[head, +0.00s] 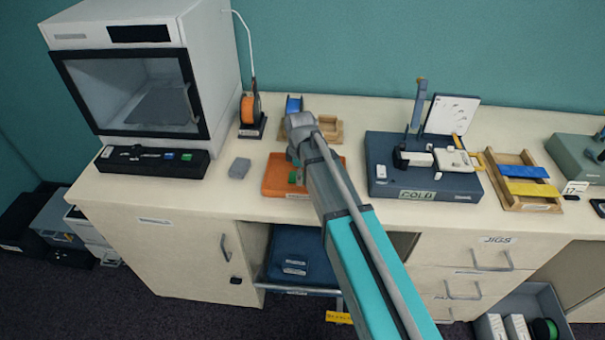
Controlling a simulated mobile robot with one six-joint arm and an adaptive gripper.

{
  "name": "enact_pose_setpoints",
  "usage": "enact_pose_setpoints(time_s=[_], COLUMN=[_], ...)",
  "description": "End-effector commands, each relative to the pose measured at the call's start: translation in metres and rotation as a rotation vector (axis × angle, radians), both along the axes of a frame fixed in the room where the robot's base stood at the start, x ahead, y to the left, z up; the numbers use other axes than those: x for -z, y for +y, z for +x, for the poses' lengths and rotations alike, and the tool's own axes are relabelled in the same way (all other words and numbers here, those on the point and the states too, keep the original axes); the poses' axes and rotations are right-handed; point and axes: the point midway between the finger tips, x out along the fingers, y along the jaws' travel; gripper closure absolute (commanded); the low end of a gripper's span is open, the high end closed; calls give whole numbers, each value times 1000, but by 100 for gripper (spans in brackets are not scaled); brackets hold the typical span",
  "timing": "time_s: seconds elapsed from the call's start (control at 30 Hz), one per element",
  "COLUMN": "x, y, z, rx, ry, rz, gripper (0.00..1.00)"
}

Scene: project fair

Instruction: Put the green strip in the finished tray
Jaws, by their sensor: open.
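A small green piece (295,177), likely the green strip, shows on an orange mat (275,181) on the bench, partly covered by my arm. My gripper (293,156) is at the end of my arm over the mat, mostly hidden by my wrist. It is open; its fingertips cannot be made out, nor whether they touch the green piece. A wooden tray (540,207) at the right of the bench holds a blue strip (524,171) and a yellow strip (533,188). I cannot read a label that names it the finished tray.
A blue-grey fixture (420,180) marked COLD stands between the mat and the tray, with an upright post and white board. A smaller wooden tray (328,128) and filament spools (250,112) are behind my arm. A grey block (239,168) and a printer (150,80) are left.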

Motion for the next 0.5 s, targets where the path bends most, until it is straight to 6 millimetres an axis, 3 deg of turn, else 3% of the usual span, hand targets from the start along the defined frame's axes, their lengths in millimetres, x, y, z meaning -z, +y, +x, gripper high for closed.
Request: enact_pose_setpoints(time_s=[0.5], x=[-39], y=[0], z=[0], rx=[0], ry=[0], rz=[0], gripper=[0])
